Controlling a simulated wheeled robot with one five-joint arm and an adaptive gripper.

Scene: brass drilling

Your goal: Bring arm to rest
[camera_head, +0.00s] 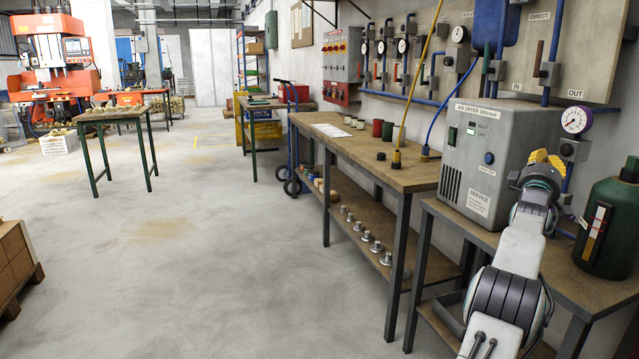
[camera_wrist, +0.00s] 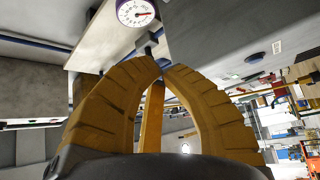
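My arm reaches up from the bottom right of the head view, with my gripper (camera_head: 545,162) at its upper end. Its yellow fingers are in front of the right side of the grey air dryer (camera_head: 497,150), close to the purple-rimmed gauge (camera_head: 574,120). I cannot tell whether they touch the dryer. In the wrist view the finger tips of my gripper (camera_wrist: 162,68) come together, with nothing seen held between them. The gauge (camera_wrist: 136,12) shows beyond the tips at the top of that view.
A dark green bottle (camera_head: 607,228) stands right of my arm on the dryer's bench. A long wooden workbench (camera_head: 345,140) with cups and several metal parts on its lower shelf runs along the wall. Cardboard boxes (camera_head: 12,262) sit at the left edge. The floor between is clear.

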